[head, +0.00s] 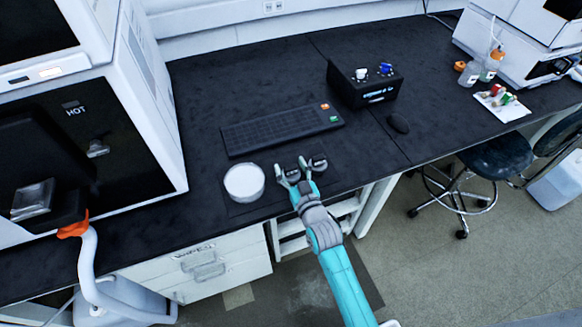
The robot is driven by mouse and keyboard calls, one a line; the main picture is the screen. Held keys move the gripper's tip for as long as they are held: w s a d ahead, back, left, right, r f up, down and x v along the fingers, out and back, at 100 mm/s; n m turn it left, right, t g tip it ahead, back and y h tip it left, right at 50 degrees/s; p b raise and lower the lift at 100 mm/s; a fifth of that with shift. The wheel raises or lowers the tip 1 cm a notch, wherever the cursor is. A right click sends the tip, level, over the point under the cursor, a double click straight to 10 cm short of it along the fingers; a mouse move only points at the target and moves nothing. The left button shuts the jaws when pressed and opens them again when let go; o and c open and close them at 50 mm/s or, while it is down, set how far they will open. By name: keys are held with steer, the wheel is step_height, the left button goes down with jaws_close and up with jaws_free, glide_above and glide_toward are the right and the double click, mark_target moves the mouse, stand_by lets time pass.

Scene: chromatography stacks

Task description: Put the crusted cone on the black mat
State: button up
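My gripper (292,168) is over the front part of the black bench, its fingers spread apart. A small grey shape shows between the fingers; I cannot tell whether it is a cone or part of the gripper, or whether it is gripped. A small dark grey round piece (319,162) lies just right of the fingers. It may be a cone, but no crust can be made out at this size. A black mat (240,208) shows faintly against the black bench, left of my gripper, around a white round tub (244,182).
A black keyboard (282,129) lies behind my gripper. A large white instrument (150,100) stands at left. The bench's front edge is close below my gripper.

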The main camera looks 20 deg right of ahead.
steer(key=shift+s+r, duration=0.1)
steer(key=s, duration=1.2)
steer(key=s+f+g, duration=0.1)
steer(key=s+g, duration=0.1)
steer(key=s, duration=1.6)
steer(key=s+r, duration=0.3)
steer(key=s, duration=0.4)
steer(key=s+r+g, duration=0.1)
steer(key=s+r, duration=0.2)
steer(key=s, duration=0.5)
steer(key=shift+a+r, duration=0.25)
steer(key=shift+r, duration=0.15)
